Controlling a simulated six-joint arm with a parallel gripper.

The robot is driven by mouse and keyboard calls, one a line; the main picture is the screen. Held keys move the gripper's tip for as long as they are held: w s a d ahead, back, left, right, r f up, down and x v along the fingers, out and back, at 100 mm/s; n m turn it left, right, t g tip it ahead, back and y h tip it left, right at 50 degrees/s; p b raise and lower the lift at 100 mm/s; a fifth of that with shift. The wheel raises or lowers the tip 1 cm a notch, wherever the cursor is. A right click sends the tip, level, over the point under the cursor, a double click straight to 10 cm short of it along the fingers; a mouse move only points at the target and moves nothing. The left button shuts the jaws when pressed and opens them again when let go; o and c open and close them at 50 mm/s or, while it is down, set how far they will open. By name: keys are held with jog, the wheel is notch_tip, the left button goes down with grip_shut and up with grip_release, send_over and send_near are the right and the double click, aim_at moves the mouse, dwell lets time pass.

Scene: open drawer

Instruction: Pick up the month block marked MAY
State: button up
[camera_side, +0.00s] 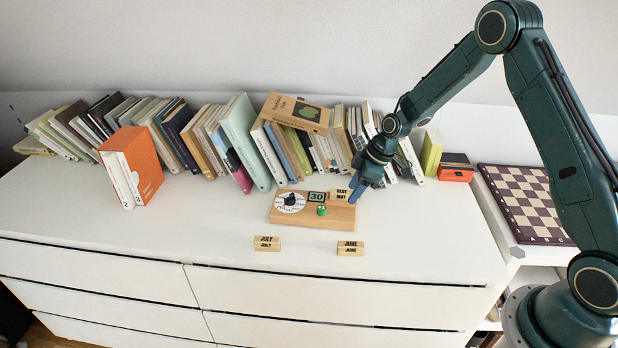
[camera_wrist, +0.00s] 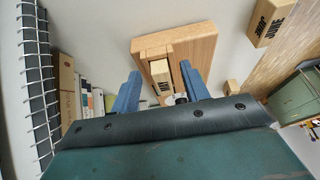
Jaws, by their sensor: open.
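The month block marked MAY (camera_side: 341,194) sits at the right end of the wooden calendar board (camera_side: 290,217), beside the number block 30 (camera_side: 317,197). My gripper (camera_side: 354,194) is at the board's right end, close to the MAY block. In the wrist view my open gripper (camera_wrist: 160,68) has one blue finger on each side of a pale block (camera_wrist: 159,70) with dark letters, set in a slot of the board (camera_wrist: 203,42). Its lettering is only partly visible there. Whether the fingers touch the block I cannot tell.
The JULY block (camera_side: 267,243) and the JUNE block (camera_side: 350,248) lie on the white dresser top (camera_side: 210,235) in front of the board. A row of books (camera_side: 240,140) stands behind. A chessboard (camera_side: 525,205) lies to the right. The front left top is clear.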

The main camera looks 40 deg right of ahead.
jog(key=shift+w+f, duration=0.1)
jog(key=shift+f, duration=0.15)
dwell(0.3)
grip_shut()
notch_tip(320, 180, up, 20)
dwell(0.9)
dwell(0.5)
